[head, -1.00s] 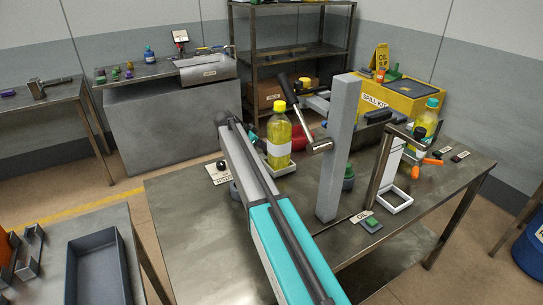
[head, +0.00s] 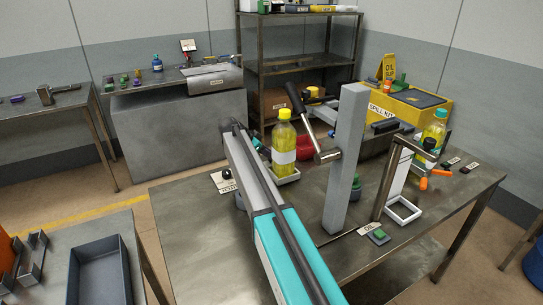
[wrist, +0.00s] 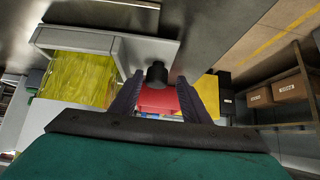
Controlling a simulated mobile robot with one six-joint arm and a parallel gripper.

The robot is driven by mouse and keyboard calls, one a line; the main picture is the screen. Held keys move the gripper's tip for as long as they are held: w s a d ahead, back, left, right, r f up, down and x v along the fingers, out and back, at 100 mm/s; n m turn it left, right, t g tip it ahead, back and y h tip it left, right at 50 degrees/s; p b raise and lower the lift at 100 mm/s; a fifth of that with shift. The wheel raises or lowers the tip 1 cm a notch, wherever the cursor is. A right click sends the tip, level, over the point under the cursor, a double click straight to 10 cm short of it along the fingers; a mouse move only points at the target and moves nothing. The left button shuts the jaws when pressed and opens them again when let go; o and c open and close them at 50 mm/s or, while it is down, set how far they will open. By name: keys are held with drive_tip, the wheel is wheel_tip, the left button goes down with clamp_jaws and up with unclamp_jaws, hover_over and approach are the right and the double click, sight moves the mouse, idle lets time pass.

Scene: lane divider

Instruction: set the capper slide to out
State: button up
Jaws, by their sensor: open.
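The capper has a grey upright post (head: 345,160) and a lever with a black handle (head: 297,100). A yellow bottle (head: 284,135) stands upright in a pale tray (head: 289,179) beside it, which looks like the capper slide. The bottle (wrist: 78,78) and tray (wrist: 105,44) also show in the wrist view, where a black knob (wrist: 157,73) sits at the tray's edge. My gripper (wrist: 159,82) is open, with one finger on each side of the knob. Contact cannot be told. In the head view my arm hides the gripper and knob.
A label plate with a black knob (head: 226,180) lies left of my arm. A red object (wrist: 158,100) shows beyond the fingers.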

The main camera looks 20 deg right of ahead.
drive_tip(key=b+v, duration=0.2)
drive_tip(key=v, duration=1.1)
drive_tip(key=shift+a+r, duration=0.3)
drive_tip(key=shift+s, duration=0.1)
